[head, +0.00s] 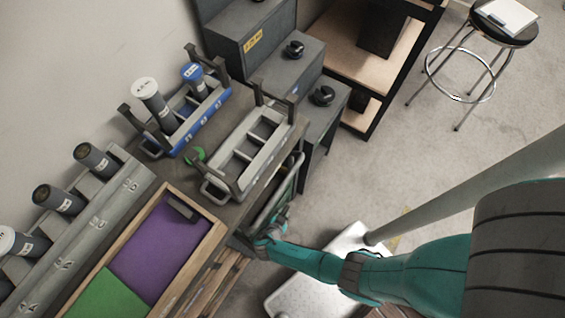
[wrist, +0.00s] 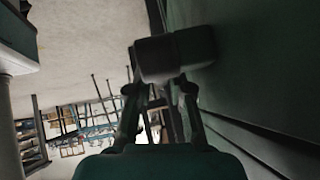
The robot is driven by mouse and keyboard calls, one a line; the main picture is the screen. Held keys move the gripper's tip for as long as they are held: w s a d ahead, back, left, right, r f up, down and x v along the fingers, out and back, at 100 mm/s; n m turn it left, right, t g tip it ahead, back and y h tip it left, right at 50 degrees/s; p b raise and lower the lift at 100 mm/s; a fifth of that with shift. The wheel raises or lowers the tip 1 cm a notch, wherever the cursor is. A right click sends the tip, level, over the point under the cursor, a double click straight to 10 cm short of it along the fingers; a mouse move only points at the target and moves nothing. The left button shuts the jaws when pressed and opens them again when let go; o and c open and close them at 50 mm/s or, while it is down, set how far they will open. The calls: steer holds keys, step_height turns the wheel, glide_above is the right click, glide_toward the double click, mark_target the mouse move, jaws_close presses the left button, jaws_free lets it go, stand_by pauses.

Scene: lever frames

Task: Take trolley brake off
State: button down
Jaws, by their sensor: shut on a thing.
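My gripper (head: 270,232) is at the side of the dark bench-like unit, low beside a grey-green rail (head: 283,188). In the wrist view my gripper (wrist: 160,88) has its two fingers closed on a dark block-shaped grip (wrist: 178,52), which looks like the end of the brake lever. The rest of the lever is hidden, and its angle cannot be told. In the head view my own arm and gripper cover the grip. A dark flat panel (wrist: 265,60) runs close along the right of the wrist view.
A grey rack (head: 237,160) and a blue rack (head: 190,118) stand on top. A wooden tray (head: 222,232) with purple and green lining lies in front. Grey cabinets (head: 310,65) stand behind. A stool (head: 505,38) stands far right on open floor.

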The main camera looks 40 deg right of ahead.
steer(key=c, duration=1.3)
jaws_free()
steer(key=v, duration=1.2)
steer(key=shift+a, duration=0.15)
